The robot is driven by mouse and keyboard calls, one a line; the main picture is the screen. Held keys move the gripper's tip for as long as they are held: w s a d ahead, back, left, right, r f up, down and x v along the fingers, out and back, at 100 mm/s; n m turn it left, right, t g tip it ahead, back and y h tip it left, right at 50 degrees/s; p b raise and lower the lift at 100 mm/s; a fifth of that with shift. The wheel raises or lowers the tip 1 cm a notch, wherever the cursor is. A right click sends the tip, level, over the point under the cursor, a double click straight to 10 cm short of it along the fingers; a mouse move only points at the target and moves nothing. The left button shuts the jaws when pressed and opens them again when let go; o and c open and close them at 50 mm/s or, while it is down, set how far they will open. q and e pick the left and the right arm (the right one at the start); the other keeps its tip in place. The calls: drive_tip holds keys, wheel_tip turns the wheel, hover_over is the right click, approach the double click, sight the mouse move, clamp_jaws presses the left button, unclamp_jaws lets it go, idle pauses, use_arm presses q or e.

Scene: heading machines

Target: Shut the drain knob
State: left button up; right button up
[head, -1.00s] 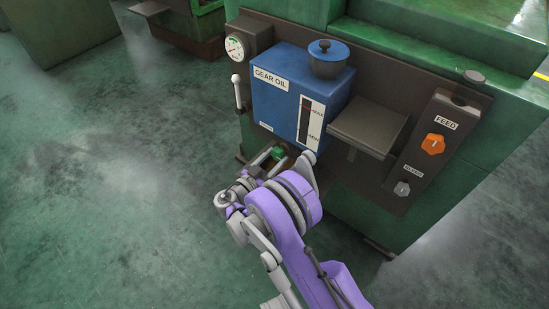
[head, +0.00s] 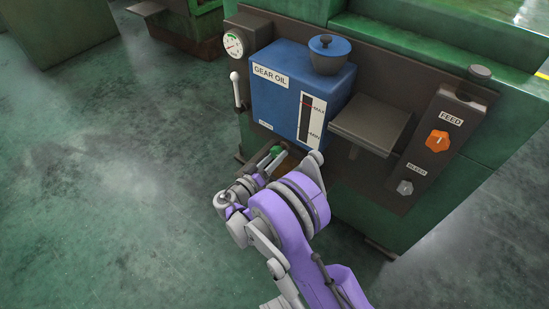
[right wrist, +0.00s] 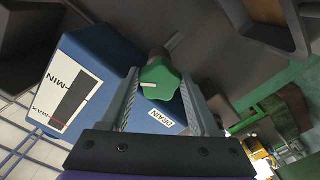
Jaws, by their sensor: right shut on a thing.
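The drain knob (right wrist: 160,82) is green and lobed, with a white pointer mark, in the right wrist view. It sits low on the blue gear oil tank (head: 298,92), by a DRAIN label (right wrist: 160,118). In the head view only a small part of the knob (head: 276,150) shows. My right gripper (head: 269,157) is at the tank's bottom. In the right wrist view its two fingers (right wrist: 161,76) stand on either side of the knob, shut on it. The pointer mark lies nearly level in that view, toward the left finger. My left gripper is not in view.
A small lever (head: 236,88) and a gauge (head: 234,44) are left of the tank. A grey shelf (head: 372,122) juts out to its right, before a panel with an orange FEED knob (head: 437,141) and a grey BLEED knob (head: 405,187). The floor at left is clear.

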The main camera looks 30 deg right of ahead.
drive_tip(key=n+b, duration=0.1)
drive_tip(key=n, duration=0.4)
drive_tip(key=shift+s+r+n, duration=0.1)
drive_tip(key=shift+n, duration=2.4)
drive_tip(key=o, duration=1.4)
drive_tip(key=p+v, duration=0.1)
drive_tip(key=v, duration=0.9)
drive_tip(key=shift+s+a, duration=0.1)
drive_tip(key=shift+a, duration=0.3)
